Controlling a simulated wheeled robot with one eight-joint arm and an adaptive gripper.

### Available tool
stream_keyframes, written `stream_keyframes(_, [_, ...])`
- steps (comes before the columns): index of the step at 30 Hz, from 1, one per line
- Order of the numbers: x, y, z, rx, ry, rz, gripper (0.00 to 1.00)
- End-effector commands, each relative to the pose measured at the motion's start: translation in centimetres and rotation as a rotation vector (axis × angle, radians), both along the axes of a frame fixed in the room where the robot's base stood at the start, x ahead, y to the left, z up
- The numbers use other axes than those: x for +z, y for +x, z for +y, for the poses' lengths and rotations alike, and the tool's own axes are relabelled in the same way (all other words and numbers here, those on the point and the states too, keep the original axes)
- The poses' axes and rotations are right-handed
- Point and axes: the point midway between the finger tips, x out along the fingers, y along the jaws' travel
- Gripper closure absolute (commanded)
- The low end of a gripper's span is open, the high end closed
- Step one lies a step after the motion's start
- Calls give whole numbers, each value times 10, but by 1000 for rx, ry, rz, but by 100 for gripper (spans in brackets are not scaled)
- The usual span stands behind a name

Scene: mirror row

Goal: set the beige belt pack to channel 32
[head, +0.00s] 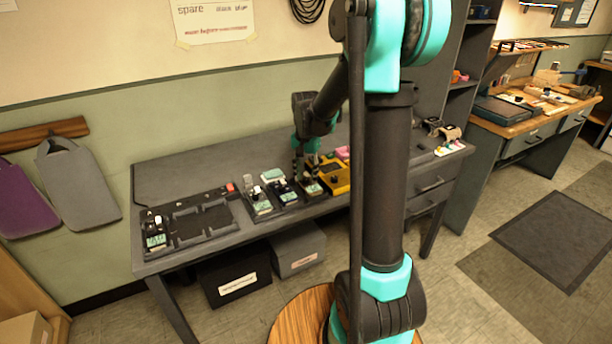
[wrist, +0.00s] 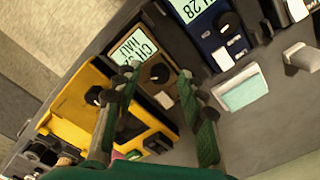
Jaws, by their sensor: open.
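The beige belt pack (wrist: 140,88) lies under my gripper (wrist: 158,76) in the wrist view, with a pale green display (wrist: 133,44) and a dark round knob (wrist: 157,72). The display shows letters beginning "CH", and a finger covers part of it, so I cannot read its number. My gripper is open, one finger on each side of the knob. I cannot tell whether the fingers touch it. In the head view my gripper (head: 307,172) is above the row of packs, over the beige pack (head: 312,188).
A blue pack (wrist: 209,30) reading 28 is beside the beige one, and a yellow unit (wrist: 66,94) is on its other side. A pale green-topped block (wrist: 243,92) lies nearby. In the head view, a black charger tray (head: 190,250) holds a pack at the bench's left.

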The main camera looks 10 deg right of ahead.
Motion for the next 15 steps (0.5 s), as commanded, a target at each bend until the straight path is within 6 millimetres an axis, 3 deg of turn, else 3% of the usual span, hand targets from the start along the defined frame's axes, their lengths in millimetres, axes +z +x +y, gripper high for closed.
stream_keyframes(8, [15,0,0,0,0,0,59])
stream_keyframes(15, [60,0,0,0,0,0,59])
